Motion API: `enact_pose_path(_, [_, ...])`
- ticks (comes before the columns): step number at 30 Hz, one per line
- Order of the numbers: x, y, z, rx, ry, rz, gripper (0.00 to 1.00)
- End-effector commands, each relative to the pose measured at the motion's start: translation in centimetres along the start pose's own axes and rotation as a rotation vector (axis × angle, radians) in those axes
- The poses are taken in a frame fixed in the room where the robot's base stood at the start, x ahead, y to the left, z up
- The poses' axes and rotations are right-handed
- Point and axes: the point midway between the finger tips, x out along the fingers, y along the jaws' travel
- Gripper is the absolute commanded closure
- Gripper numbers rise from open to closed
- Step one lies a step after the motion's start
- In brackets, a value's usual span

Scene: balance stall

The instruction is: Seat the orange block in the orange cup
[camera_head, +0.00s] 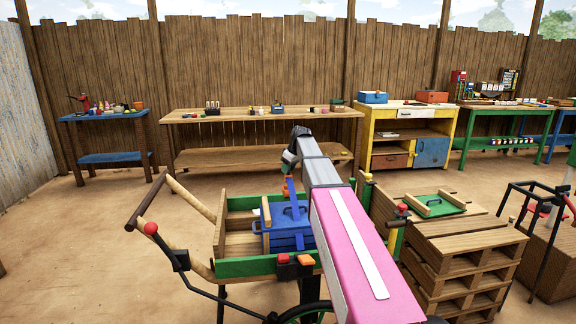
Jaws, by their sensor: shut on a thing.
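My pink and grey arm reaches forward over the cart. Its end, my gripper (289,168), points down above the cart's far side and is small in the picture. A small orange block (289,176) shows right at its fingertips, and the gripper is shut on it. A blue upright piece (291,190) stands just below the block; I cannot tell whether they touch. I cannot make out the orange cup for certain. Another orange piece (307,260) sits on the cart's near green edge, beside a red one (283,259).
The wooden cart (235,268) with green sides holds a blue box (285,228). A pallet stack (455,265) with a green tray (436,205) stands close on the right. Benches line the back fence, including a long wooden table (230,116). Open ground lies left of the cart.

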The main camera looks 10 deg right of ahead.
Motion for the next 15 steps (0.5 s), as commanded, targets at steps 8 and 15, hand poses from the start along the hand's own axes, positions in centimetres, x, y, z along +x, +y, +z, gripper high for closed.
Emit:
enact_pose_path(8, [2.3, 0.0, 0.9, 0.000, 0.000, -0.001, 0.92])
enact_pose_path(15, [4.1, 0.0, 1.7, 0.000, 0.000, 0.000, 0.92])
